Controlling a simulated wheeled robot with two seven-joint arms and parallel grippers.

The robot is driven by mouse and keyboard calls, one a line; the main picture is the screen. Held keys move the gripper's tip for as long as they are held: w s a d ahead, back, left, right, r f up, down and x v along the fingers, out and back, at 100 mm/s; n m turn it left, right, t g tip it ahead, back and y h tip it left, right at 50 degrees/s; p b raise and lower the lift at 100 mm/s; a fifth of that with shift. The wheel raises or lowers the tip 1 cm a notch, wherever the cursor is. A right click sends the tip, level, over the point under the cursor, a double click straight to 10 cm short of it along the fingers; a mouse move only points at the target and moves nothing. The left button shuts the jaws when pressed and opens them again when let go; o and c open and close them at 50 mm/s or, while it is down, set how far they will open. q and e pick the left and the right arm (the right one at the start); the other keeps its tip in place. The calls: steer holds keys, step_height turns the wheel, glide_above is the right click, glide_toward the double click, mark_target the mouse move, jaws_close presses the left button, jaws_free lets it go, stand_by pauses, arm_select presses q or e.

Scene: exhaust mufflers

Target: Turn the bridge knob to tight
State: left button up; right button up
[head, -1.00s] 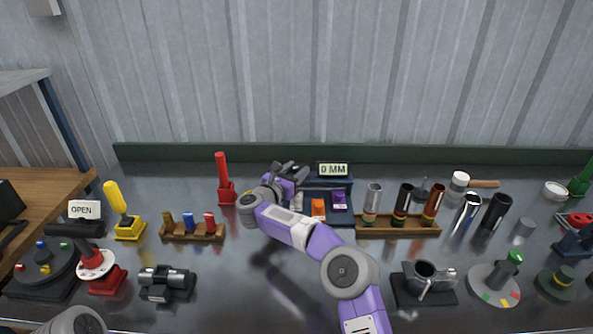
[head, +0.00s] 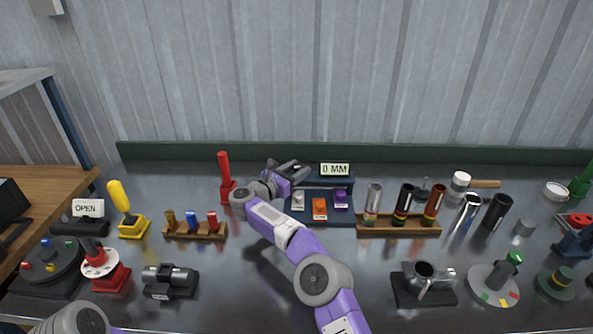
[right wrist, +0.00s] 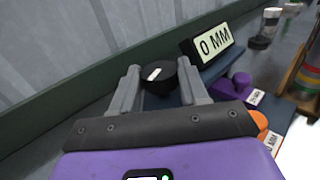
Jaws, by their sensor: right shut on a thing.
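My right gripper (head: 296,169) is at the back of the bench, just left of the "0 MM" display (head: 335,169). In the right wrist view its two fingers (right wrist: 158,88) stand on either side of a black round knob (right wrist: 160,76) with a short white mark on top, and they are shut on it. I take this to be the bridge knob; no "tight" mark is readable. The "0 MM" display (right wrist: 213,42) stands right beside the knob in that view. In the head view the gripper hides the knob. Only a link of my left arm shows at the lower left.
In front of the display is a dark board with white, orange (head: 320,208) and purple (head: 341,200) blocks. A red upright handle (head: 226,178) stands to the left. A wooden rack (head: 398,224) with tubes is to the right. The green back ledge (head: 200,152) runs behind.

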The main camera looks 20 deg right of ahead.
steer(key=o, duration=0.8)
steer(key=v, duration=0.7)
steer(key=shift+s+a+p, duration=0.15)
steer(key=shift+a+p, duration=0.05)
steer(key=shift+p, duration=0.1)
